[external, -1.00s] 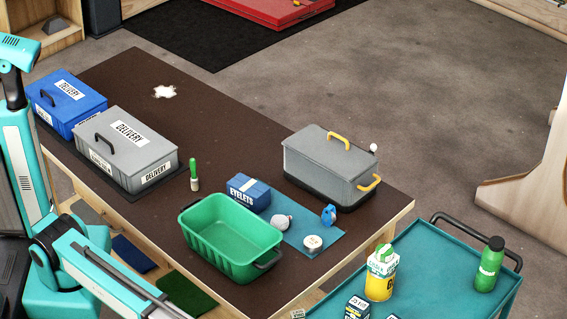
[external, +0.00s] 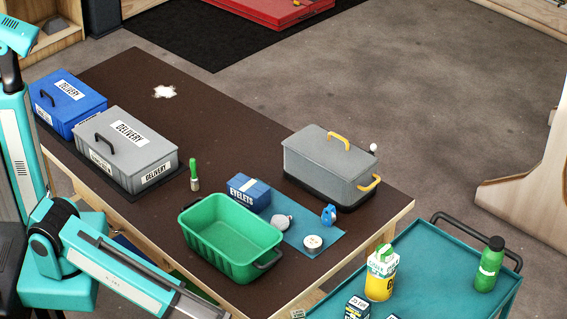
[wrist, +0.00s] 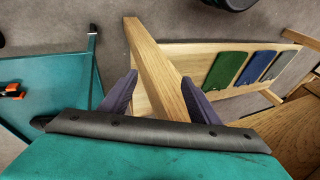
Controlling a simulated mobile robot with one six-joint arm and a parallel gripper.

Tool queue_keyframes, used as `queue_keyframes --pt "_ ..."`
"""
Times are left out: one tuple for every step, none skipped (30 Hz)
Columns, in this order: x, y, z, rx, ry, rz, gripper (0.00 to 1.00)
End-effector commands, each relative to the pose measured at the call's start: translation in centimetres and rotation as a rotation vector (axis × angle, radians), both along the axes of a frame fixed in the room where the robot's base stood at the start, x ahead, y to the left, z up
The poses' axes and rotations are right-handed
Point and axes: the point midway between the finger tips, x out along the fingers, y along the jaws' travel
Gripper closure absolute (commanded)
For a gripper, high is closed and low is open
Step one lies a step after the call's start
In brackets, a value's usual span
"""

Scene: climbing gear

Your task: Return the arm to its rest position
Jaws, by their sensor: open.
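My arm (external: 110,271) is teal and white and stands at the left of the external view, its forearm slanting down to the lower right. The far end of the arm passes out of the bottom of that view, so my gripper is hidden there. In the wrist view my gripper (wrist: 160,92) shows two dark fingers spread apart with nothing held between them. Beyond the fingers are a wooden table leg and the lower frame of the table (wrist: 147,60).
The brown table (external: 230,115) holds a green bin (external: 232,235), a grey lidded box (external: 325,160), and two delivery boxes, grey (external: 130,150) and blue (external: 68,98). A teal cart (external: 430,265) stands at the right. Green and blue mats lie on the table's lower shelf.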

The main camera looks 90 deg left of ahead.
Motion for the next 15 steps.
queue_keyframes --pt "-2.1 1.2 -1.1 -0.018 0.049 -0.01 0.44" --pt "-3.0 1.7 -1.7 -0.031 0.076 -0.021 0.44" --pt "-4.4 2.4 -2.6 -0.05 0.113 -0.04 0.44" --pt "-5.3 2.8 -3.1 -0.064 0.138 -0.057 0.44" --pt "-6.2 3.2 -3.6 -0.078 0.163 -0.073 0.44" --pt "-7.4 3.7 -4.2 -0.098 0.194 -0.096 0.44" --pt "-8.3 4.0 -4.7 -0.113 0.217 -0.112 0.44" --pt "-9.2 4.3 -5.1 -0.128 0.239 -0.131 0.44" --pt "-10.3 4.8 -5.6 -0.15 0.267 -0.153 0.44" --pt "-11.2 5.1 -6.0 -0.166 0.289 -0.171 0.44" --pt "-12.2 5.3 -6.5 -0.184 0.309 -0.189 0.44" --pt "-13.3 5.7 -6.9 -0.208 0.334 -0.212 0.44" --pt "-14.2 5.9 -7.3 -0.227 0.353 -0.229 0.44" --pt "-15.2 6.1 -7.6 -0.246 0.372 -0.248 0.44" --pt "-16.4 6.4 -8.0 -0.271 0.395 -0.272 0.44"
